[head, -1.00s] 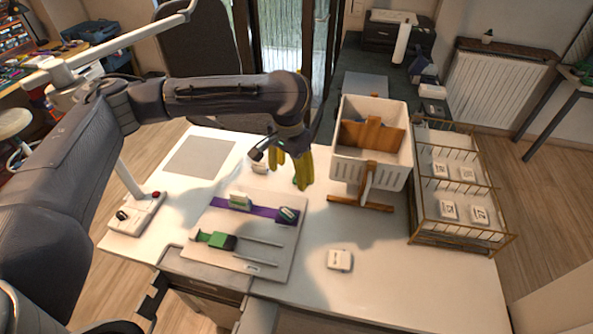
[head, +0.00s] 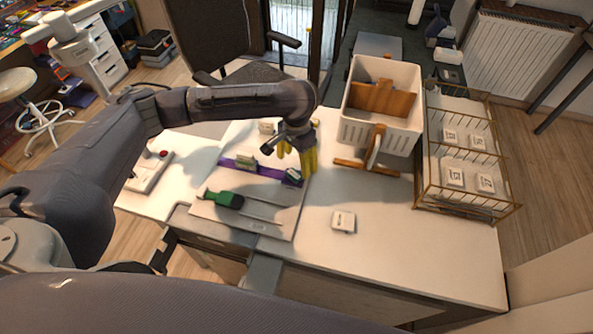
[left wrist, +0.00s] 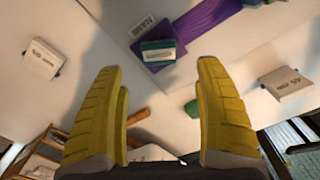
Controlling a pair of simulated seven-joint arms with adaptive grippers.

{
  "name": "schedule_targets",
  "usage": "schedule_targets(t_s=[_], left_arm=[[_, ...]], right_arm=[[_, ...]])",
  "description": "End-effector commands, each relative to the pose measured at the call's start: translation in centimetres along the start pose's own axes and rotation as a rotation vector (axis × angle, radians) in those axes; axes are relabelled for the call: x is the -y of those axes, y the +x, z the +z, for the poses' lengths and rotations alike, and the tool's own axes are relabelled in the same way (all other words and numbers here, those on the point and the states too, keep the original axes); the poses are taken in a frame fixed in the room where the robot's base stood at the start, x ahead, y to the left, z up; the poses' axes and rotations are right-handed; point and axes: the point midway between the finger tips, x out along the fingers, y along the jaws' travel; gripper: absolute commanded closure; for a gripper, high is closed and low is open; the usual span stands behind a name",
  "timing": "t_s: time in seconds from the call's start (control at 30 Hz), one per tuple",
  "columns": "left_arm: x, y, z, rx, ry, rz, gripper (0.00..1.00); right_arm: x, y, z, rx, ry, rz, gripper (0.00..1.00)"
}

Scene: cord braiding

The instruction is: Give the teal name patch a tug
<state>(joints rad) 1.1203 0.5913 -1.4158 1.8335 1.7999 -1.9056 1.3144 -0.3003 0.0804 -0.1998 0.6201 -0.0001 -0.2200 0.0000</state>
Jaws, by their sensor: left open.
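The teal name patch (head: 292,176) sits at the right end of a purple strap (head: 252,169) on a pale board (head: 225,215). In the left wrist view the teal patch (left wrist: 158,52) has a white label and lies over a dark purple piece of the strap (left wrist: 205,22). My left gripper (head: 297,158) is open, with yellow fingers, just behind and above the patch. In the left wrist view the patch lies between and beyond the fingertips (left wrist: 159,66); nothing is between the jaws. My right gripper does not show.
A white labelled block (head: 343,221) stands on the table to the right. Farther back are a white bin (head: 408,78) on a wooden stand and a wire rack (head: 468,196) of labelled blocks.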

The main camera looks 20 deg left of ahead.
Motion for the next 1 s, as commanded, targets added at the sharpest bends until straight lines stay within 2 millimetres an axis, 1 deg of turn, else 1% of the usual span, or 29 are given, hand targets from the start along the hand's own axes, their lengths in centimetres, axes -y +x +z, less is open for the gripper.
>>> schedule_targets(t_s=[0.03,0.2,0.4,0.6,0.87,0.9,1.0], left_arm=[[-0.1,0.9,0.0,0.002,-0.001,0.002,0.29],[0.0,3.0,0.0,0.002,-0.001,0.001,0.29],[0.0,4.5,0.0,0.0,0.0,-0.001,0.29],[0.0,5.1,0.0,0.0,-0.001,0.0,0.29],[0.0,5.1,0.0,0.0,0.0,-0.001,0.29],[0.0,5.1,0.0,0.0,0.0,-0.001,0.28],[0.0,5.1,0.0,0.0,0.0,-0.001,0.4]], right_arm=[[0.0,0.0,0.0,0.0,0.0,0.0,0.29],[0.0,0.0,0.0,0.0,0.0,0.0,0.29],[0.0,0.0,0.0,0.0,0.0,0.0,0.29],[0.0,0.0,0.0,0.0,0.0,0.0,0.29],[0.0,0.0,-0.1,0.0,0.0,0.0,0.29],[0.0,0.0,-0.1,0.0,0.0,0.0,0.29],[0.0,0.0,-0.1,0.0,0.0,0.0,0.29]])
